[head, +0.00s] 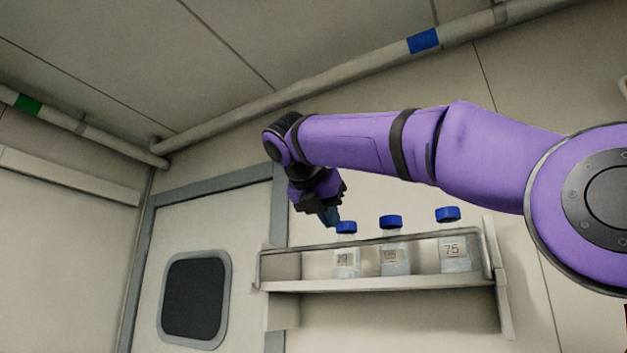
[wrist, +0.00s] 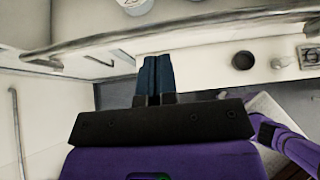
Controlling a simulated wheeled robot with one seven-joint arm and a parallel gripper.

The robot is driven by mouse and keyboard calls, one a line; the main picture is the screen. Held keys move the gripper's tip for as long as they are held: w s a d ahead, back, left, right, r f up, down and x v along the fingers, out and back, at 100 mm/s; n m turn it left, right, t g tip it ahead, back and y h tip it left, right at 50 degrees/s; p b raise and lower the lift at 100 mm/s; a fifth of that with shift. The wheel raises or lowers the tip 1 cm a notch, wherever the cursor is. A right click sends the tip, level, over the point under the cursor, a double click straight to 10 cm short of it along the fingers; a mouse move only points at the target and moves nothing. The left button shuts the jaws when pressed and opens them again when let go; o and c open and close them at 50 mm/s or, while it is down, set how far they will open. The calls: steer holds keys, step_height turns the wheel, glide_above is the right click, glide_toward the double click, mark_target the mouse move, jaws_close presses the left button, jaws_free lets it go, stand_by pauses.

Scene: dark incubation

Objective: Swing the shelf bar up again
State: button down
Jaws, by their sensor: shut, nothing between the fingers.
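The shelf bar (head: 360,242) is a thin grey rail along the front of the wall shelf (head: 385,284). In the head view it runs above the shelf board, across the upper part of the bottles, and bends down at the right end. My gripper (head: 329,216) is above the bar's left half, close to the left bottle's blue cap; whether it touches anything cannot be told. In the wrist view my gripper (wrist: 152,62) has its dark blue fingers together and empty, just below a long pale rail or shelf edge (wrist: 200,24).
Three blue-capped bottles stand on the shelf: left (head: 346,255), middle (head: 394,255) and right (head: 450,245), the right one labelled 75. A grey-framed door (head: 197,298) is to the left. Pipes (head: 340,78) run along the ceiling edge above my arm.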

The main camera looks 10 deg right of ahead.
steer(key=s+a+r, duration=0.3)
steer(key=r, duration=0.3)
steer(key=shift+s+r, duration=0.2)
steer(key=shift+s, duration=0.2)
steer(key=shift+d, duration=0.1)
steer(key=s+d+f+m+g+y, duration=0.15)
steer(key=s+d+f+m, duration=0.25)
steer(key=d+f+m, duration=0.5)
steer(key=s+d+f+m+g+y, duration=0.15)
steer(key=s+d+f+m, duration=0.3)
steer(key=d+f, duration=0.5)
steer(key=s+d+f+m+y, duration=0.1)
steer(key=s+d+f+m, duration=0.1)
steer(key=s+f+m, duration=0.5)
steer(key=s+d+f+m+y, duration=0.2)
steer(key=s+f+m, duration=0.6)
steer(key=f, duration=1.2)
steer(key=shift+s+d+f+g, duration=0.3)
steer(key=shift+s, duration=0.5)
